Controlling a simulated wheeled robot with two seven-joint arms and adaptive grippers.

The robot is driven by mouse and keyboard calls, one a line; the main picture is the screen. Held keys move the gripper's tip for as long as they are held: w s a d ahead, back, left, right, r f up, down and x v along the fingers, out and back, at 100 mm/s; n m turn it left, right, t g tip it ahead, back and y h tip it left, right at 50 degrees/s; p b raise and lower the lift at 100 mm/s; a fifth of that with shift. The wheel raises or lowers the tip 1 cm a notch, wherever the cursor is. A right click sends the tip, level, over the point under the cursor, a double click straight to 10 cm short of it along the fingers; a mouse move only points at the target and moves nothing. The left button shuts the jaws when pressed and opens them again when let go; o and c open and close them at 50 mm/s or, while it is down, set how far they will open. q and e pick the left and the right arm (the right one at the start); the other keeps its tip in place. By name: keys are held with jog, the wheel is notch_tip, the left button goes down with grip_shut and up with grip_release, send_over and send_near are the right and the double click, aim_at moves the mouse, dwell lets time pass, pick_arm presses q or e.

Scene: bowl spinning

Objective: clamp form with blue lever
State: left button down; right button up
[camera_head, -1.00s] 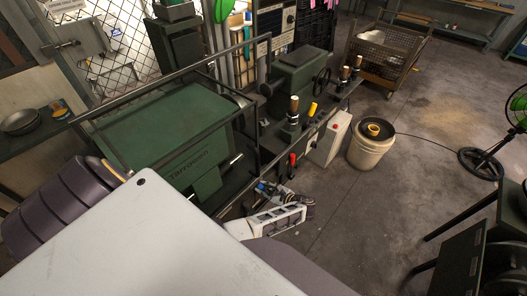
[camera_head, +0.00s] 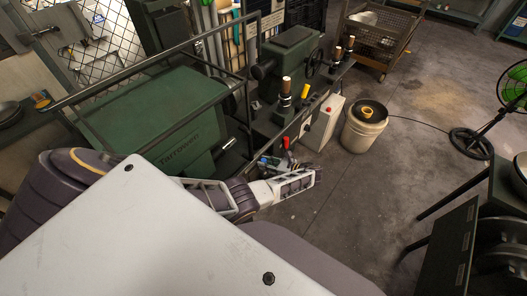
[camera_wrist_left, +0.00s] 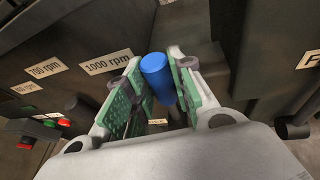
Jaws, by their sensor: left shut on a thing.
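The blue lever (camera_wrist_left: 158,76) has a rounded blue handle. In the left wrist view it stands between the green-padded fingers of my left gripper (camera_wrist_left: 156,60), which is shut on it. In the head view my left gripper (camera_head: 269,163) is small, at the front of the dark green lathe (camera_head: 180,148), beyond my white wrist link. My arm partly hides the lever there. A red lever (camera_head: 285,143) stands just beyond the gripper. The form cannot be made out clearly. My right gripper is not in view.
Rpm labels (camera_wrist_left: 107,62) and red and green buttons (camera_wrist_left: 64,123) are on the machine's front. A black rail (camera_head: 150,80) crosses over the lathe. A white bucket (camera_head: 364,128) stands right of the machine. The floor between it and the dark bench (camera_head: 452,245) is clear.

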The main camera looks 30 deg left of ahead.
pick_arm(q)
jog(key=shift+w+f+m+b, duration=0.1)
jog(key=shift+w+m+b, duration=0.4)
jog(key=shift+w+b, duration=0.2)
jog(key=c, duration=1.2)
grip_release()
jog(key=v, duration=0.7)
jog(key=shift+w+d, duration=0.2)
jog(key=shift+d, duration=0.1)
jog(key=shift+c, duration=0.5)
